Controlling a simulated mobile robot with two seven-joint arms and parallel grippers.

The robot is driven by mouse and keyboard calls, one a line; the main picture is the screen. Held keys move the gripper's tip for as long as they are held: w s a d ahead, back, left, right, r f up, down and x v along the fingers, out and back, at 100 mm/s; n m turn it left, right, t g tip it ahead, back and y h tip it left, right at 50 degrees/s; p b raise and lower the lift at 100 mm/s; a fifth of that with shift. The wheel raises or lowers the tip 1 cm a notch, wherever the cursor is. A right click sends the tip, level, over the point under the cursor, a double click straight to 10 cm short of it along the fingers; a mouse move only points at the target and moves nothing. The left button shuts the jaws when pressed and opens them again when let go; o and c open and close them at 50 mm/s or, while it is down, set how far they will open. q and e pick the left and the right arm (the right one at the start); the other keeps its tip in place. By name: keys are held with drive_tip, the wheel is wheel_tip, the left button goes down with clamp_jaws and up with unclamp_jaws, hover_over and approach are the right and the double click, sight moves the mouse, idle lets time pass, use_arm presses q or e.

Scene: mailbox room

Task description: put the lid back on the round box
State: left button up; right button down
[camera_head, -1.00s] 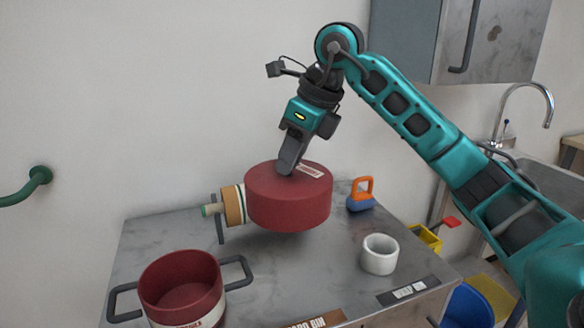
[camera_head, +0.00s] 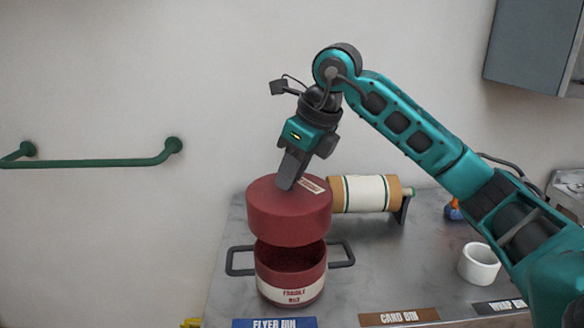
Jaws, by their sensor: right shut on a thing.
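The dark red lid (camera_head: 288,222) hangs above the round box, upright and level, with a small label on its top. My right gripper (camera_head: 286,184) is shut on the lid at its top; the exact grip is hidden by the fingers. The round box (camera_head: 290,283) is dark red with a pale "FRAGILE" band and a dark handle on each side. It stands open on the grey counter, its opening partly visible under the lid. A gap shows between lid and box. The lid sits slightly left of and behind the box's middle in the picture. My left gripper is not in view.
A paper roll on a stand (camera_head: 365,193) lies behind and right of the box. A white cup (camera_head: 479,263) stands on the counter (camera_head: 400,270) at right. Label plates for flyer bin (camera_head: 274,323) and card bin (camera_head: 399,317) line the front edge. A green rail (camera_head: 100,162) is on the left wall.

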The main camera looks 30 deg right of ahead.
sight(294, 191)
drive_tip(key=shift+f+b, duration=1.15)
drive_tip(key=shift+f, duration=0.15)
drive_tip(key=shift+f+b, duration=0.8)
drive_tip(key=shift+f, duration=0.1)
drive_tip(key=shift+f+b, duration=0.45)
drive_tip(key=shift+f, duration=0.5)
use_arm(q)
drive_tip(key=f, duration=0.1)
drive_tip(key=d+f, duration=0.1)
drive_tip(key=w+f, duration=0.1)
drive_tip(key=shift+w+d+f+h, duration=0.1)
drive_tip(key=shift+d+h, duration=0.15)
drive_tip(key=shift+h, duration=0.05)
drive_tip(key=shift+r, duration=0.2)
use_arm(e)
drive_tip(key=shift+f, duration=0.15)
